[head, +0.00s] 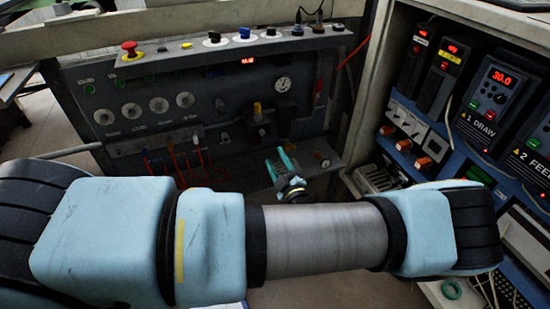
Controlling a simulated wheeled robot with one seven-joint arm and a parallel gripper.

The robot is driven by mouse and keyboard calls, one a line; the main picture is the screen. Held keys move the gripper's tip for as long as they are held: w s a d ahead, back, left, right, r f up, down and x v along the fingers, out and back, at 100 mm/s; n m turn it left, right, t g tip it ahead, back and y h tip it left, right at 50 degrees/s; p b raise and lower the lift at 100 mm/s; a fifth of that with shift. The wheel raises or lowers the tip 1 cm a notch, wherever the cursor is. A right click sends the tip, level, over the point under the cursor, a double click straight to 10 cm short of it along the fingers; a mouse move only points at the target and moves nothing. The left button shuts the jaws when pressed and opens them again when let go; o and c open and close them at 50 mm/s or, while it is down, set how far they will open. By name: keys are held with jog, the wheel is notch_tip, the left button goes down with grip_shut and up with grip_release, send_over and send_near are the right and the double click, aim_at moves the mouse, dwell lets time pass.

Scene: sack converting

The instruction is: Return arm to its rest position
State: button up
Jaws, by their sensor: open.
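My arm stretches across the lower half of the head view, with light blue covers and a grey metal link between them. My gripper (278,160) shows small beyond this link, in front of the lower part of the dark control panel (135,90). Its light blue fingers point up and away and look apart, with nothing seen between them. Part of the wrist is hidden behind the arm link.
The panel carries a red emergency button (130,47), a row of knobs, white dials and a pressure gauge (283,84). An open cabinet on the right holds a drive unit (488,98) with a red display. A green ring (452,289) lies at the lower right.

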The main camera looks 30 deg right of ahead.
dwell(0.3)
jog(key=w+a+r+n+g+y, duration=0.2)
jog(key=a+n+g+y, duration=0.1)
jog(key=a+n+y, duration=0.45)
jog(key=w+a+r+n+g+y, duration=0.2)
jog(key=w+a+n+g+y, duration=0.15)
jog(key=a+n, duration=0.55)
jog(key=s+a+r+n+g, duration=0.25)
jog(key=a+n+g, duration=0.25)
jog(key=n, duration=0.5)
jog(key=s+a+r+n+g, duration=0.25)
jog(key=a+n+g, duration=0.3)
jog(key=n, duration=0.55)
jog(key=a+r+n+h, duration=0.45)
jog(key=r+n, duration=0.35)
jog(key=n, duration=0.5)
jog(key=a+r+n+h, duration=0.45)
jog(key=r+n, duration=0.25)
jog(key=n, duration=0.5)
notch_tip(320, 180, up, 18)
jog(key=p, duration=1.8)
jog(key=shift+s+d, duration=0.3)
jog(key=shift+d, duration=0.05)
